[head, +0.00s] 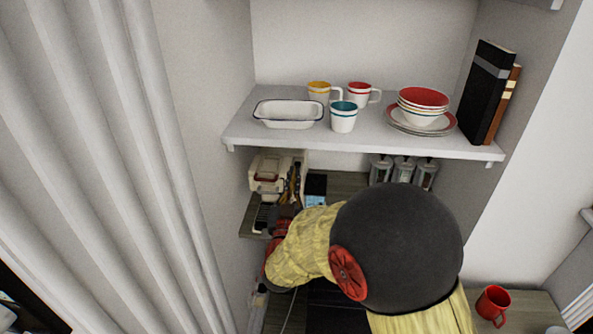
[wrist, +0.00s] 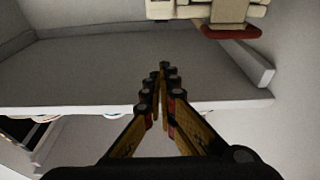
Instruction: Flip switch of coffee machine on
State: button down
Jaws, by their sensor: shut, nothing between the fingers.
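The cream coffee machine (head: 268,174) stands on the lower shelf at its left end in the head view. In the wrist view a cream body with a dark red part (wrist: 230,31), which looks like the machine, shows at the top edge. No switch can be made out clearly. My gripper (head: 295,180) is beside the machine's right side in the head view; whether it touches is unclear. In the wrist view my gripper (wrist: 163,75) has its fingertips together, with nothing between them, pointing up the picture below the machine. My arm hides part of the lower shelf.
The upper shelf (head: 235,128) overhangs the machine and carries a white tray (head: 288,113), mugs, bowls and books. Several jars (head: 403,170) stand on the lower shelf to the right. A red mug (head: 493,303) is at lower right. A curtain (head: 110,160) hangs left.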

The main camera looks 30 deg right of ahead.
jog(key=r+b, duration=0.2)
send_over(298, 165)
jog(key=s+a, duration=0.1)
jog(key=s, duration=0.2)
jog(key=shift+a+f, duration=0.1)
jog(key=shift+a, duration=0.1)
notch_tip(298, 165, down, 3)
jog(key=shift+w+a+b, duration=0.1)
jog(key=shift+b, duration=0.3)
jog(key=shift+f, duration=0.4)
